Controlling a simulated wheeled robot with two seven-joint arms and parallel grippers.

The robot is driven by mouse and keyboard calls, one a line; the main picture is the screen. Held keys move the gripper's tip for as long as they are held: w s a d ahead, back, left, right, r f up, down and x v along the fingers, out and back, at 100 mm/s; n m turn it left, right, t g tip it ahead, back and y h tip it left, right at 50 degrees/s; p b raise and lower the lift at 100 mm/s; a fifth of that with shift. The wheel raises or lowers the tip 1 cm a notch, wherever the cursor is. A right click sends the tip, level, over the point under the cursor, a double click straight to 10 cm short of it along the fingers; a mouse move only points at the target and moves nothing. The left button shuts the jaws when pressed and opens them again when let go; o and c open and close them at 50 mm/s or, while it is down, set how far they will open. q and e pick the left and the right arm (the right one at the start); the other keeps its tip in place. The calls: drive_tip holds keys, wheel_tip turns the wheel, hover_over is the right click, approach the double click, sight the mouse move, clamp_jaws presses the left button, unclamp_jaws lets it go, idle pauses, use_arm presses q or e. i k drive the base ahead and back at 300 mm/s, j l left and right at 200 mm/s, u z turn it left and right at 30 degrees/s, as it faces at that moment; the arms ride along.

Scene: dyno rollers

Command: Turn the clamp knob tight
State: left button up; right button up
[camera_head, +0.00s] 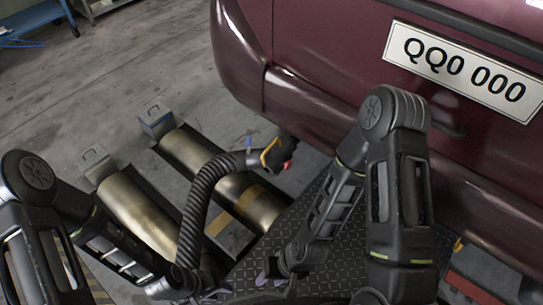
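A black ribbed hose (202,197) arches up from near the bottom centre to the rear of the dark red car. At its upper end is a fitting with a yellow-orange and black part (278,153), just under the bumper. A small blue piece (249,144) stands up on the hose end beside it. I cannot tell which of these parts is the clamp knob. My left gripper (198,294) is low in the picture near the hose's lower end, well below the fitting. My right gripper (268,277) is also low, over the dark tread plate and apart from the fitting. Their finger openings are unclear.
The car's bumper (300,105) overhangs the fitting. Two metal rollers, one on the left (140,212) and one on the right (190,153), lie in the floor. A dark tread plate (312,212) is beside them. A blue cart (35,17) stands far off; open floor lies between.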

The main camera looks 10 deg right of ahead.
sight(287, 165)
drive_tip(key=i+j+z, duration=0.1)
drive_tip(key=z, duration=0.25)
drive_tip(key=j+z, duration=0.15)
drive_tip(key=z, duration=0.2)
drive_tip(key=i+j+z, duration=0.1)
drive_tip(key=z, duration=0.25)
drive_tip(key=j, duration=0.1)
